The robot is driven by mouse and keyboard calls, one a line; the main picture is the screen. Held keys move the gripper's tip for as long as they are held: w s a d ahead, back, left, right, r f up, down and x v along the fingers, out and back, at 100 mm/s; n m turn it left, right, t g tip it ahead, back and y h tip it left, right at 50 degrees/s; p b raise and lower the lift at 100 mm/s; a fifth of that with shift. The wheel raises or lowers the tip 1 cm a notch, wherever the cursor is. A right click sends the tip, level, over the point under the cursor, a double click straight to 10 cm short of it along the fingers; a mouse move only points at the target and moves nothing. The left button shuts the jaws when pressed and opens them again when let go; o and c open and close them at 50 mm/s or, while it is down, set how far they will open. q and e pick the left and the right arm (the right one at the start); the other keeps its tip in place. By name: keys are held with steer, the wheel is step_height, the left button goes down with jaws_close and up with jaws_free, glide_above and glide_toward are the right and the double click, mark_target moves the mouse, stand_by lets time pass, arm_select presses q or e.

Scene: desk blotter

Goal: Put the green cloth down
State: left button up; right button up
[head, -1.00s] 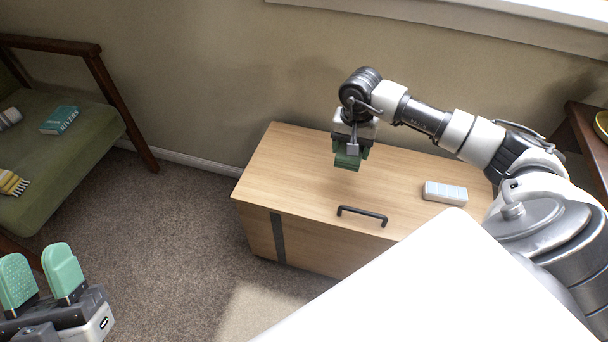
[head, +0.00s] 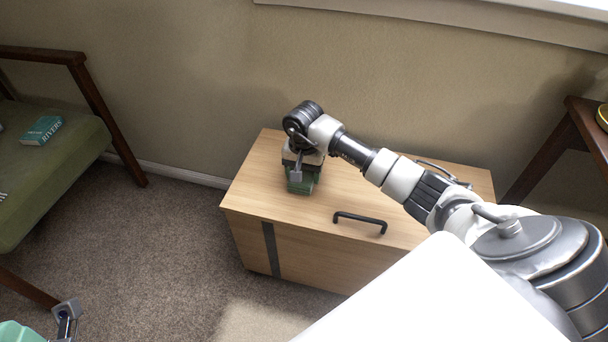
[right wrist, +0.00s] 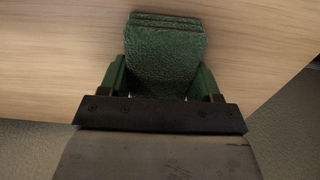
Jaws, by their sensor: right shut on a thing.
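My right gripper (head: 301,186) is low over the left part of the wooden cabinet top (head: 262,180), pointing down. In the right wrist view the green cloth (right wrist: 165,50), a folded block with layered edges, sits between its two green fingers, which are shut on it. In the head view the cloth is hard to tell from the fingers. I cannot tell whether the cloth touches the wood. My left gripper (head: 22,332) shows only in part at the bottom left corner; its jaw opening cannot be made out.
The cabinet has a black handle (head: 360,222) near its front edge. Bare wood lies around my right gripper, with the wall behind. A green-cushioned seat (head: 60,165) with a teal book (head: 42,130) stands at left. A dark wooden table (head: 590,130) is at right.

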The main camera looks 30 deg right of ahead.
steer(key=shift+r, duration=0.1)
steer(key=shift+f, duration=0.25)
steer(key=o, duration=0.9)
steer(key=shift+r, duration=0.1)
